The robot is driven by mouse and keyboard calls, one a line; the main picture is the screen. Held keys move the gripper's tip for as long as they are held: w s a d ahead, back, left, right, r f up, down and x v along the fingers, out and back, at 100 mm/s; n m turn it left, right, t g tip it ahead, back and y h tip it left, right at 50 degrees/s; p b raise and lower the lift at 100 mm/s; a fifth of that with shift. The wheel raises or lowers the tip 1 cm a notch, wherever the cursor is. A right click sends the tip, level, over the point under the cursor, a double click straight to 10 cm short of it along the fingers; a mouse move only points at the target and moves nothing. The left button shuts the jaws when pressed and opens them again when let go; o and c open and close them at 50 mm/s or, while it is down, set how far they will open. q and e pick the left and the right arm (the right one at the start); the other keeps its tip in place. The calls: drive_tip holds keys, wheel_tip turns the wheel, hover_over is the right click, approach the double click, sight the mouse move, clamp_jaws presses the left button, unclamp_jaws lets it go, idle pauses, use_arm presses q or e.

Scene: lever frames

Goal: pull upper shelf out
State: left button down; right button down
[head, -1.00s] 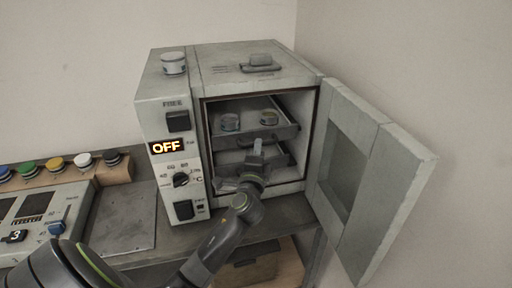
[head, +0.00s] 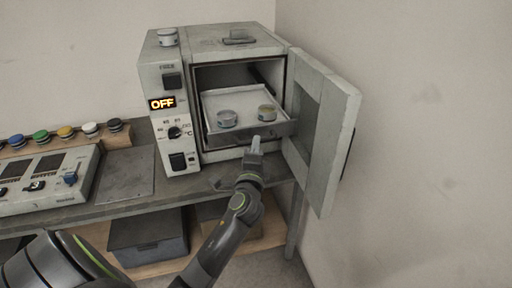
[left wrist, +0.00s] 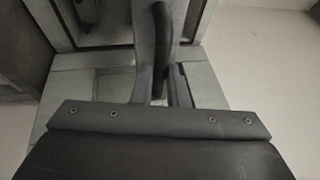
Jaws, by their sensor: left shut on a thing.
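The upper shelf (head: 222,101) is a pale tray that stands partly out of the open oven (head: 222,42), its front edge past the opening. The lower shelf is hidden. My right gripper is not in view.
The oven door (head: 325,125) is wide open to the right, close to my left arm. A control panel (head: 40,180) and several coloured knobs stand at the left. A dark box (head: 148,238) is under the bench. The floor before the bench is free.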

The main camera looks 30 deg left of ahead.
use_arm(q)
drive_tip(key=shift+s+d, duration=0.2)
drive_tip(key=shift+d, duration=0.05)
drive_tip(key=c, duration=1.4)
unclamp_jaws()
drive_tip(key=shift+c, duration=0.2)
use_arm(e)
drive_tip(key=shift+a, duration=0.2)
